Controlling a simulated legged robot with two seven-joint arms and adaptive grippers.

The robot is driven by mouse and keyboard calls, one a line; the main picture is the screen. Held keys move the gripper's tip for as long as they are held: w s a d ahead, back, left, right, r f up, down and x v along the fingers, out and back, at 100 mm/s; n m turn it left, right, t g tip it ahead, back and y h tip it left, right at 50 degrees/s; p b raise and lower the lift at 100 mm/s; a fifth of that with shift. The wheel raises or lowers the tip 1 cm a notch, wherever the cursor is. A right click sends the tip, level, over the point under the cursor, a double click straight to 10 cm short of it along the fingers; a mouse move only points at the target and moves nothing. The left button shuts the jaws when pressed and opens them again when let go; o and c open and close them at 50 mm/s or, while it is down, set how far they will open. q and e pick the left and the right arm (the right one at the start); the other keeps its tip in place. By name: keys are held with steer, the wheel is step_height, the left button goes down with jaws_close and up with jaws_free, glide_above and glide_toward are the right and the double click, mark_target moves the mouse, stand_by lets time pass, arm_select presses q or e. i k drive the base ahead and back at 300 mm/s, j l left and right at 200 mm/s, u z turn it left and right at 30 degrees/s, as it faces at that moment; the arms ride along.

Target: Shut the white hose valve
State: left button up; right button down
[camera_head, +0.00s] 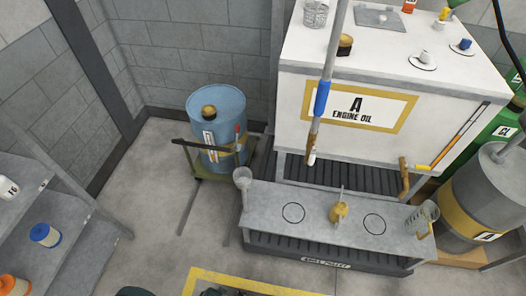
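A pale grey hose or pipe (337,42) hangs down in front of the white tank. It has a blue sleeve (322,97), a brown-brass end (314,136) and a small white tip (311,159) above the bench. A white knob (425,56) stands on a round disc on the tank top. I cannot tell for sure which white part is the hose valve, nor whether it is open or shut. Neither gripper can be made out; only dark shapes, perhaps mine, show at the bottom edge.
The white tank (290,52) reads "A ENGINE OIL". A grey bench (260,205) below it carries a brass fitting (339,212) and clear jugs. A blue drum (215,108) stands left, grey shelves (92,225) far left, a grey drum (480,195) right. Floor between shelves and bench is clear.

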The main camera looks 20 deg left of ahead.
mark_target(312, 156)
steer(key=j, duration=1.85)
steer(key=i, duration=0.05)
